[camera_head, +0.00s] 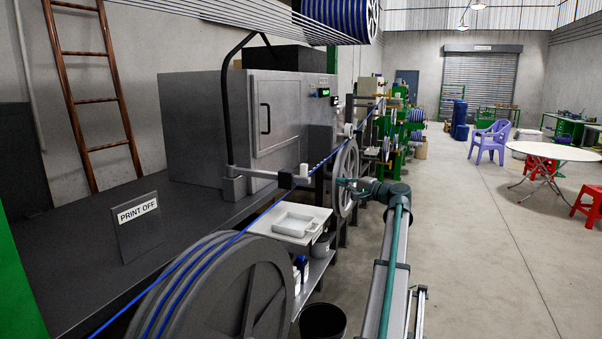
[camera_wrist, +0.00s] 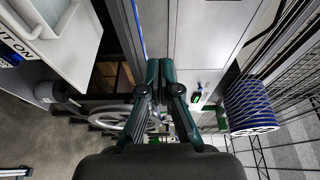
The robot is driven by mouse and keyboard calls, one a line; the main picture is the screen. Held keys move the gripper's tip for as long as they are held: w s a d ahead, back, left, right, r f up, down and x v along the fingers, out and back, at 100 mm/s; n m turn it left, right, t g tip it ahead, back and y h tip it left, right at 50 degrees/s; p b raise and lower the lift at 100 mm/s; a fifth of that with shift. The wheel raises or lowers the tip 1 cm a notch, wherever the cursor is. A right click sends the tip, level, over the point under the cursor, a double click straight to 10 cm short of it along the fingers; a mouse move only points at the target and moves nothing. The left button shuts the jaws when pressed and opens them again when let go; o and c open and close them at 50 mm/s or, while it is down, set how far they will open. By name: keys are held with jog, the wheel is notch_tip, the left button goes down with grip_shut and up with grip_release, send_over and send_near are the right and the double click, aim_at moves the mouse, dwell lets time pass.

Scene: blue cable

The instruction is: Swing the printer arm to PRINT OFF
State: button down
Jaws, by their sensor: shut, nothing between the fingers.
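The PRINT OFF sign (camera_head: 137,213) stands on the dark bench at left. The printer arm (camera_head: 262,174) is a grey bar reaching right from a post on the bench, with a dark head and a white cylinder (camera_head: 303,170) at its end. That end is close to the blue cable (camera_head: 322,164), which runs diagonally past it; I cannot tell if they touch. My gripper (camera_head: 338,181) is just right of the arm's end in the picture, apart from it. In the wrist view my gripper (camera_wrist: 160,66) has its dark green fingers together, holding nothing.
A grey cabinet (camera_head: 270,115) stands behind the arm. A large grey wheel (camera_head: 225,295) carries cable in front, and a smaller wheel (camera_head: 346,178) is beyond my gripper. A white tray (camera_head: 293,222) lies below. Open floor (camera_head: 480,250) spreads at right.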

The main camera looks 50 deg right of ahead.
jog(key=shift+a, duration=0.1)
jog(key=shift+w, duration=0.1)
jog(key=w+p, duration=0.3)
jog(key=w, duration=0.7)
jog(key=a, duration=0.1)
jog(key=s+a+p, duration=0.1)
jog(key=a, duration=0.1)
jog(key=shift+s+a+p, duration=0.15)
jog(key=shift+p, duration=0.15)
